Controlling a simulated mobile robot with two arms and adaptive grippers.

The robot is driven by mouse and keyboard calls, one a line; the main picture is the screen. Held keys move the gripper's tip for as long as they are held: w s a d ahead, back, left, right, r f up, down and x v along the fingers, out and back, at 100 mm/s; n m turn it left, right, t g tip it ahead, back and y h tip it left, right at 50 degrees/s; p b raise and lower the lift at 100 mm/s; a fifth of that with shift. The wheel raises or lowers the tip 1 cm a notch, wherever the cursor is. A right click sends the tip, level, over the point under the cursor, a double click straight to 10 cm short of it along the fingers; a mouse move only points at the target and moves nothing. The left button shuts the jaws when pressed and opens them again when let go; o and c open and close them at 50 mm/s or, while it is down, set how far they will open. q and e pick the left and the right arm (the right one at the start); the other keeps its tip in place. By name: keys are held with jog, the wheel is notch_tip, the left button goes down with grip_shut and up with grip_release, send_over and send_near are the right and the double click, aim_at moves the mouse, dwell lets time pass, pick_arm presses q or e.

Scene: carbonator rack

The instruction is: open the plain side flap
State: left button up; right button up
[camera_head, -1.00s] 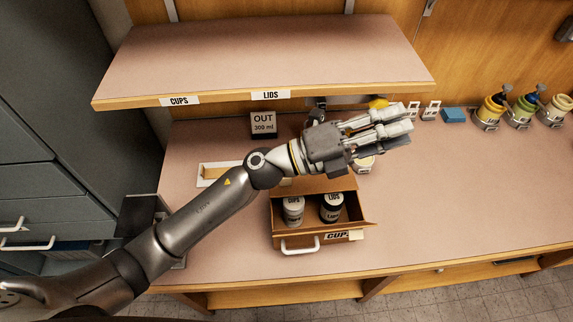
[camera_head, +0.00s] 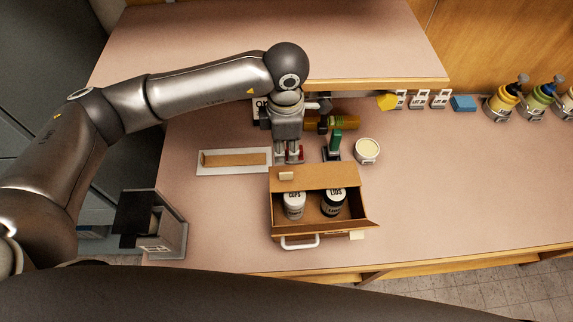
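A brown cardboard box (camera_head: 356,208) stands on the counter, open at the top, with a white handle at its front. Its back flap (camera_head: 325,177) is tilted up and bears a pale tab; a narrow flap (camera_head: 366,224) sticks out at the front right. I cannot tell which is the plain side flap. Inside stand a white jar labelled CUPS (camera_head: 294,207) and a dark jar labelled LIDS (camera_head: 333,205). My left gripper (camera_head: 288,158) points down just behind the box's back left; whether it touches is unclear, and its finger opening cannot be judged. My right gripper is not in view.
A pale tray (camera_head: 232,171) lies left of the gripper. A green-handled tool (camera_head: 335,148), a round tub (camera_head: 367,151) and a yellow-brown cylinder (camera_head: 344,122) are to its right. A shelf (camera_head: 200,40) overhangs behind.

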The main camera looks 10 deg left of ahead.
aim_at(286, 173)
pick_arm(q)
notch_tip(286, 173, down, 9)
jog(key=p, duration=0.3)
jog(key=shift+s+f, duration=0.1)
jog(key=shift+f, duration=0.05)
jog(key=shift+d+f, duration=0.1)
jog(key=shift+f, duration=0.4)
